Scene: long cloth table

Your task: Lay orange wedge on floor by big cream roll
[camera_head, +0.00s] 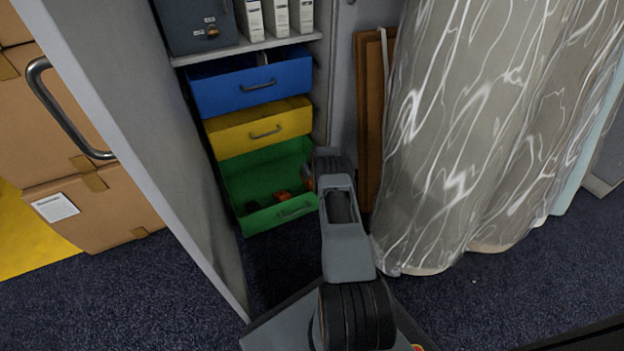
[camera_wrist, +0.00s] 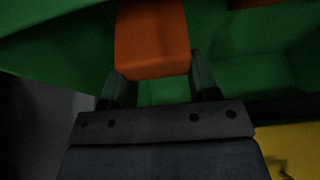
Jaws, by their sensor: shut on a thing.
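The orange wedge (camera_wrist: 152,40) is between the two dark fingers of my gripper (camera_wrist: 160,78) in the wrist view, and the jaws are shut on it. Green drawer walls surround it, so it is in or just over the open green drawer (camera_head: 262,172). In the head view my arm reaches to the drawer's right side and hides much of the grip. The big rolls (camera_head: 445,140) stand upright at right, wrapped in clear shiny plastic, with cream lower edges. The dark blue carpet floor (camera_head: 500,295) is bare in front of them.
Another orange piece (camera_wrist: 255,3) shows at the wrist view's top edge. A blue drawer (camera_head: 250,85) and yellow drawer (camera_head: 258,130) are above the green one. A grey cabinet side (camera_head: 150,130) stands left, with cardboard boxes (camera_head: 100,205) beyond. A brown panel (camera_head: 370,120) leans behind my arm.

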